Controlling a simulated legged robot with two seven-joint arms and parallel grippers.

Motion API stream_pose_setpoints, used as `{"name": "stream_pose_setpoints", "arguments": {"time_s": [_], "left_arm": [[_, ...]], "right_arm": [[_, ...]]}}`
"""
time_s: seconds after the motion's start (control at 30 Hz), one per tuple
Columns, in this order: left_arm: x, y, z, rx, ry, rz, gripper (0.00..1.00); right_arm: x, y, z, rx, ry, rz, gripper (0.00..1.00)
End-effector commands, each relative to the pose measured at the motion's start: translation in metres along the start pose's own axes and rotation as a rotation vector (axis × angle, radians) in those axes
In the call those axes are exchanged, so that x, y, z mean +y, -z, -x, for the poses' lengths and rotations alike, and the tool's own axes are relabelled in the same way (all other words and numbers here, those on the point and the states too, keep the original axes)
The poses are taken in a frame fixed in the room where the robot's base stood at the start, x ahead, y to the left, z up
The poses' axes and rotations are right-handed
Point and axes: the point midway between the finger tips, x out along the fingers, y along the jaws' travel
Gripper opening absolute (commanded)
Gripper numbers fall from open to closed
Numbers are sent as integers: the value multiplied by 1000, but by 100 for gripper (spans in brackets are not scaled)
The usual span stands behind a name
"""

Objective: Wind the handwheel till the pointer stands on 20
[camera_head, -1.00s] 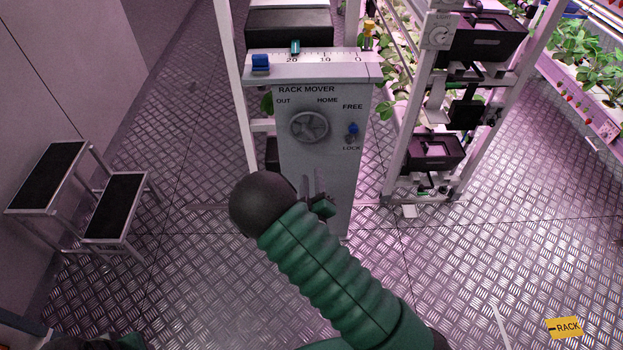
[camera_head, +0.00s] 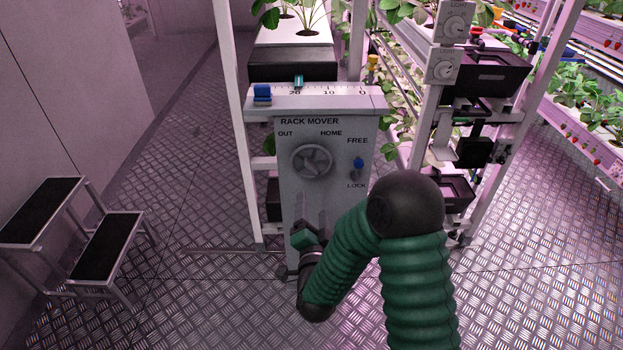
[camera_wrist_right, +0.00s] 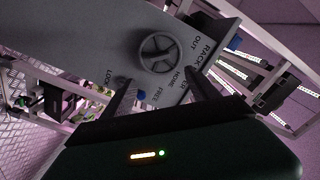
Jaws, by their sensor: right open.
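The grey RACK MOVER panel (camera_head: 286,190) carries the round grey handwheel (camera_head: 312,161), between the words OUT, HOME and FREE. On the scale (camera_head: 345,90) along its top, the teal pointer (camera_head: 298,81) stands at or very near 20; the exact reading is too small to tell. My right gripper (camera_head: 310,230) is low in front of the panel, below the handwheel, partly hidden by its own arm. In the right wrist view the handwheel (camera_wrist_right: 160,53) lies ahead of the open, empty fingers (camera_wrist_right: 158,78), apart from them. My left gripper is out of view.
A blue-knobbed lever (camera_head: 358,163) sits between FREE and LOCK, right of the handwheel. A blue block (camera_head: 262,93) is at the scale's left end. A step stool (camera_head: 105,245) stands left. A plant rack with black trays (camera_head: 490,70) stands right. Floor between stool and panel is clear.

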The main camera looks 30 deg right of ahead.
Motion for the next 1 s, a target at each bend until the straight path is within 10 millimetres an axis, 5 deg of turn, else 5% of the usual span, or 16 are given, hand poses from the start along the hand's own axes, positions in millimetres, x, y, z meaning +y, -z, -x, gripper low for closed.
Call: {"name": "stream_pose_setpoints", "arguments": {"time_s": [0.6,1.0], "left_arm": [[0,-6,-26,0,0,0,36],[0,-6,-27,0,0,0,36]], "right_arm": [[2,-1,-144,2,-2,5,69],[1,1,-159,0,-2,7,69]]}}
